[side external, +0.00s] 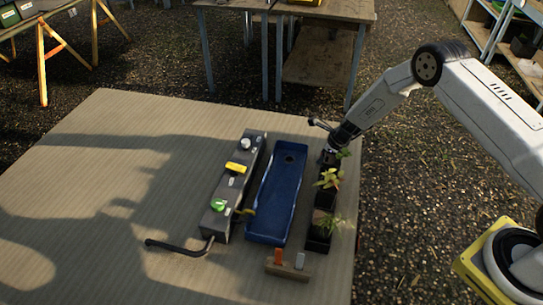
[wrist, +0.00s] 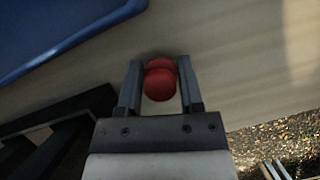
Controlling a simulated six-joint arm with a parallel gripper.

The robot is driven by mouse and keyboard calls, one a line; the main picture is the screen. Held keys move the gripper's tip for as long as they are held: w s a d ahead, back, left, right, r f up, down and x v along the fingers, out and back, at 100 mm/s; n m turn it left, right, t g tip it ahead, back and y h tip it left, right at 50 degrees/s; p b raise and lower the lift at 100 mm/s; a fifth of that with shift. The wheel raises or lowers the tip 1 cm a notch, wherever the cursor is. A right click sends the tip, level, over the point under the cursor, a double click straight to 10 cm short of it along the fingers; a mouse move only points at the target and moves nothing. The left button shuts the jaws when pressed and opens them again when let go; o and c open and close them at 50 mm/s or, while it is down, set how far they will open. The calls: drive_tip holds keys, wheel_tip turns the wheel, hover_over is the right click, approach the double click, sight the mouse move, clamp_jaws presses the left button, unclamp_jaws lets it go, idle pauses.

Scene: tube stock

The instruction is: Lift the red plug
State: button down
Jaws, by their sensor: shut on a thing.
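The red plug (wrist: 160,84) is rounded and sits between the two fingers of my gripper (wrist: 159,68) in the wrist view. The fingers are shut on it, one at each side. In the side external view my gripper (side external: 322,128) is at the far right part of the table, by the far end of the black plant tray. I cannot make out the plug in that view. How far the plug is above the table, if at all, is not clear.
A blue trough (side external: 270,205) lies left of the black tray of potted plants (side external: 318,244). A grey box with knobs (side external: 225,203) stands further left. A bent dark rod (side external: 178,247) and a small wooden block with pegs (side external: 288,266) lie nearer. The table's left (side external: 85,185) is clear.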

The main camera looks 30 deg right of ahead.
drive_tip(key=shift+r, duration=0.1)
drive_tip(key=shift+r, duration=4.95)
